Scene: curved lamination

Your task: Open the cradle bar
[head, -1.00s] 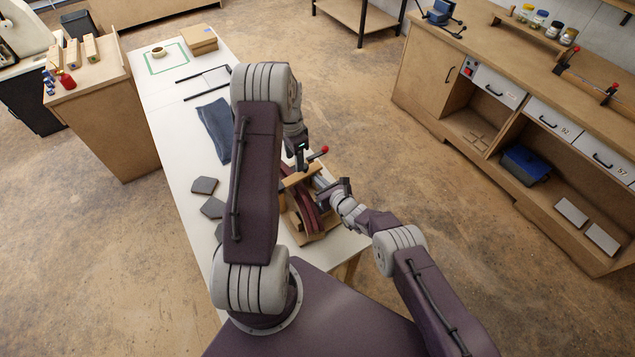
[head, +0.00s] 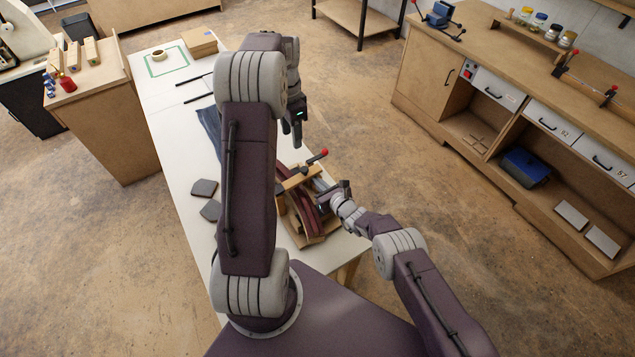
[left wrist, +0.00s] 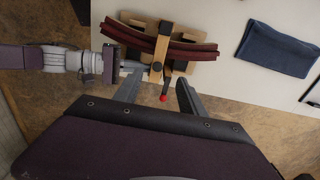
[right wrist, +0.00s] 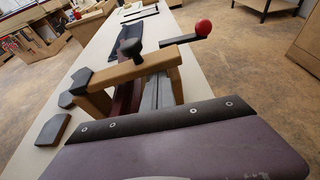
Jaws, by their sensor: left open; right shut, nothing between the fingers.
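The wooden cradle (head: 318,238) stands at the near end of the white table and holds the curved dark red strips (head: 303,212). The wooden cradle bar (head: 294,181) lies across the strips; it also shows in the left wrist view (left wrist: 161,45) and right wrist view (right wrist: 130,70). It carries a black knob (right wrist: 137,49) and a red-balled lever (right wrist: 203,28). My left gripper (head: 297,135) is open and empty, raised clear of the bar. My right gripper (head: 326,204) is shut and empty, low beside the cradle's right side; its fingers (right wrist: 158,92) point toward the bar.
Grey pads (head: 206,187) lie on the table left of the cradle. A blue cloth (left wrist: 278,48) lies farther along it, partly hidden by my left arm in the head view. A workbench (head: 422,70) stands at right, with open floor between.

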